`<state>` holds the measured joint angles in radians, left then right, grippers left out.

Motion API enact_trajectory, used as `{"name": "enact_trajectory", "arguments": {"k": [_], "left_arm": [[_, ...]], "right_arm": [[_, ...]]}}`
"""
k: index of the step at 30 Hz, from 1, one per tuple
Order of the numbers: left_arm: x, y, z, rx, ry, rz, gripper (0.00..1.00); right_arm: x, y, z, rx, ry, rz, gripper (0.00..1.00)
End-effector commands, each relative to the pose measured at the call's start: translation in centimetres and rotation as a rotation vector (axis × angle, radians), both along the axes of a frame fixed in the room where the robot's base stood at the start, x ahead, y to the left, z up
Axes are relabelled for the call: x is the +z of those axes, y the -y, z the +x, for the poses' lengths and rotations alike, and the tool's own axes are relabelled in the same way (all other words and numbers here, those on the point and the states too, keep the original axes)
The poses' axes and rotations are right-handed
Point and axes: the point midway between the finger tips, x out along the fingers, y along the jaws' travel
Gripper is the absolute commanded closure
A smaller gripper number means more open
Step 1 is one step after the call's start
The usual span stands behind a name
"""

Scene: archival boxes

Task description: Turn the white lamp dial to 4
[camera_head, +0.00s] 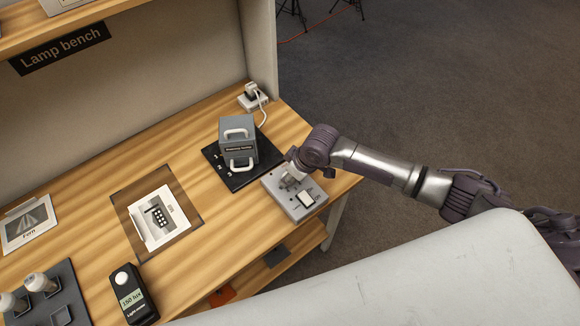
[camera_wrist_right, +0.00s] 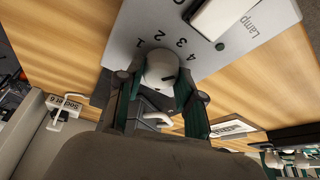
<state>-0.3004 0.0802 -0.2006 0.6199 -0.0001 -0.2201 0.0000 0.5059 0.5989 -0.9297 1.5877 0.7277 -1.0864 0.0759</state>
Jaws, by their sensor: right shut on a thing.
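The grey lamp control box (camera_head: 277,196) sits at the bench's right front edge, with a white rocker switch (camera_head: 306,199) on top. My right gripper (camera_head: 291,176) reaches down over its back part, covering the dial in the head view. In the right wrist view the round white dial (camera_wrist_right: 161,66) sits between the two fingers of my right gripper (camera_wrist_right: 160,84), which is shut on it. A dark mark shows on the dial, away from the 4; I cannot tell its exact setting. The printed numbers, including 4, 3 and 2, curve beside it. My left gripper is not in view.
A grey box with white handles (camera_head: 238,149) stands on a black mat close behind the control box. A power socket (camera_head: 252,102) with a plug is at the back. A framed card (camera_head: 135,190), a light meter (camera_head: 133,295) and a bulb tray (camera_head: 78,304) lie left.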

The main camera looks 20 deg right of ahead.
Motion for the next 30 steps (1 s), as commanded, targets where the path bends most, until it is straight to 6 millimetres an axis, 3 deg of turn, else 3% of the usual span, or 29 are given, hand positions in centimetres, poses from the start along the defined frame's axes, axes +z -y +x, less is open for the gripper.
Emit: {"name": "enact_trajectory", "arguments": {"k": [1, 9, 29, 30], "left_arm": [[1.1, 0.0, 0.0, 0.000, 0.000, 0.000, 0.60], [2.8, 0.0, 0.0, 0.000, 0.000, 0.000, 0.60], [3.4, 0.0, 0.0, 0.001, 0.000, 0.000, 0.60], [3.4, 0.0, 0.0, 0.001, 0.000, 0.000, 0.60]], "right_arm": [[0.5, -0.1, -0.1, -0.032, -0.002, 0.003, 0.98], [0.3, -0.1, 0.0, -0.176, -0.001, 0.001, 0.98], [0.1, -0.1, 0.1, -0.238, 0.002, 0.000, 0.98], [0.1, -0.1, 0.1, -0.238, 0.003, 0.001, 0.58]]}}
